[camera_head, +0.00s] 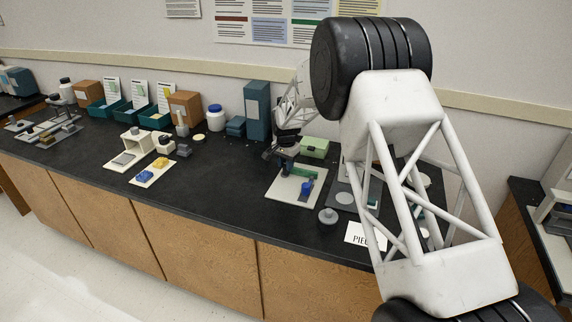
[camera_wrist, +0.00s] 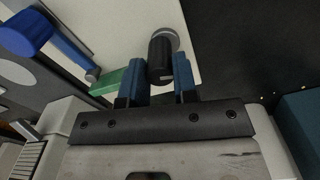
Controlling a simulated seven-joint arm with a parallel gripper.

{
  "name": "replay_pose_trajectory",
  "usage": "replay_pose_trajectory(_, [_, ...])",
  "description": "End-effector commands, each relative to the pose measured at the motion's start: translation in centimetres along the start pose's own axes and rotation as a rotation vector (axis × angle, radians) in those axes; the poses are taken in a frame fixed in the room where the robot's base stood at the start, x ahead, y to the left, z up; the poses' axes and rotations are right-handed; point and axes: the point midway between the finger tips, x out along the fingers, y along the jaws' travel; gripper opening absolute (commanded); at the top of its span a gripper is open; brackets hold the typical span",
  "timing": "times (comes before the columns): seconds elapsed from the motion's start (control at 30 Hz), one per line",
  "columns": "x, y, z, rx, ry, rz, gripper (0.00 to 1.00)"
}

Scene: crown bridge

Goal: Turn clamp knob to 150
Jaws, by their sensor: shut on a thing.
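The clamp knob (camera_wrist: 160,58) is a black cylinder with a small pale mark, in front of a grey metal disc. In the wrist view my gripper (camera_wrist: 162,72) has its two blue fingers on either side of this knob, shut on it. A green bar (camera_wrist: 112,78) lies just left of the fingers. In the head view my gripper (camera_head: 284,153) is low over the back left of a white base plate (camera_head: 284,192), where the black knob is too small to make out. A blue-handled part (camera_head: 306,188) stands on that plate, and its blue handle (camera_wrist: 26,32) shows at the wrist view's upper left.
A light green box (camera_head: 314,148) stands behind the plate. A tall teal box (camera_head: 257,110) stands to its left. A grey round piece (camera_head: 327,216) lies near the front edge. A white card (camera_head: 362,236) is at right.

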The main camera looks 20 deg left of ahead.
Motion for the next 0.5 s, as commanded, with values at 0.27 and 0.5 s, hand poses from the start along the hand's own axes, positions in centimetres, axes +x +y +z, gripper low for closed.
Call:
replay_pose_trajectory(0.27, [-0.04,-0.01,-0.01,0.110,0.000,0.000,0.03])
replay_pose_trajectory(0.5, [-0.05,-0.01,-0.01,0.130,0.000,0.000,0.03])
